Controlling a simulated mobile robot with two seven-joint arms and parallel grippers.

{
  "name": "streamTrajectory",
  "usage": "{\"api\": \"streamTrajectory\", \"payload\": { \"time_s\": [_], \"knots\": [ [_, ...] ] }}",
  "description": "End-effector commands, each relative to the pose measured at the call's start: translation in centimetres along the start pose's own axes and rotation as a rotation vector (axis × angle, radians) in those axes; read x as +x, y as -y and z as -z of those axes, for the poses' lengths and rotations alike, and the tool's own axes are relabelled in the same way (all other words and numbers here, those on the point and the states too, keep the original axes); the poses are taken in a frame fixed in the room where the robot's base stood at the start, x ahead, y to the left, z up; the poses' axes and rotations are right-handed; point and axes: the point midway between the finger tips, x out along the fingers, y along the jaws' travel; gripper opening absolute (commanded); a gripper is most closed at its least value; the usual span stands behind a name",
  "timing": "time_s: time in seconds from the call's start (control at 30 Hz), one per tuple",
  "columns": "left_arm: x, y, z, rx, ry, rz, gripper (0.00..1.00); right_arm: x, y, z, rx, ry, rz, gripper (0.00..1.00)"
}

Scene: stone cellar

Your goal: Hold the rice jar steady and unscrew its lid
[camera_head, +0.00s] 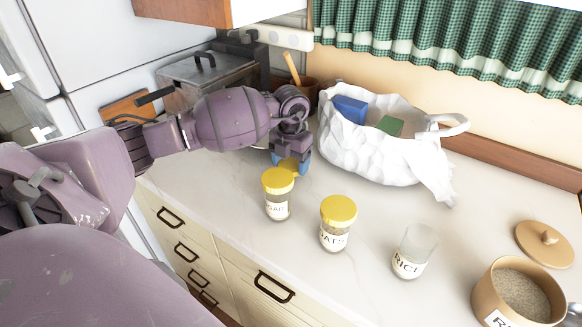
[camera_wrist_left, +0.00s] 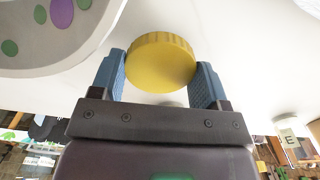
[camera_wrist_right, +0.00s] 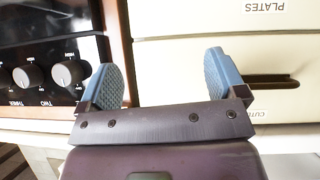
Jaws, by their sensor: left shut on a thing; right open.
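The glass rice jar (camera_head: 414,250), labelled "RICE" in part, stands upright and lidless on the counter, right of two capped jars. It looks clear and empty. My left gripper (camera_head: 290,165) is behind the jars, well away from the rice jar, shut on a yellow lid (camera_wrist_left: 160,62). I cannot tell whether the lid touches the counter. My right gripper (camera_wrist_right: 168,80) is open and empty in front of drawers and a panel with knobs. It is not in the head view.
A white bag (camera_head: 370,150) stands at the back.

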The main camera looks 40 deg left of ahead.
Motion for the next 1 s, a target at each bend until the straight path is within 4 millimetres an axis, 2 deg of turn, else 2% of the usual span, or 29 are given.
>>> {"api": "streamTrajectory", "payload": {
  "time_s": [0.03,0.13,0.53,0.57,0.6,0.87,1.0],
  "knots": [
    [0.9,0.0,0.0,0.000,-0.002,0.000,0.40,0.1,0.0,-0.1,0.000,0.001,0.000,0.90],
    [1.6,0.0,0.0,-0.001,0.000,0.000,0.40,0.1,0.0,-0.1,0.000,0.001,0.001,0.90],
    [2.0,0.0,0.0,0.000,0.000,-0.001,0.40,0.2,0.0,-0.1,0.000,-0.001,0.001,0.90],
    [1.9,0.0,0.0,0.000,0.001,-0.001,0.73,0.2,0.0,0.0,0.000,-0.002,0.001,0.90],
    [1.9,0.0,0.0,0.000,0.001,-0.001,0.79,0.2,0.0,0.0,0.000,-0.002,0.001,0.90],
    [1.9,0.0,0.0,0.000,0.001,-0.001,0.79,0.1,0.0,0.1,-0.001,-0.003,0.000,0.90],
    [1.1,0.0,-0.1,0.000,0.003,-0.001,0.79,0.1,0.0,0.3,-0.001,-0.006,0.000,0.90]
  ]
}}
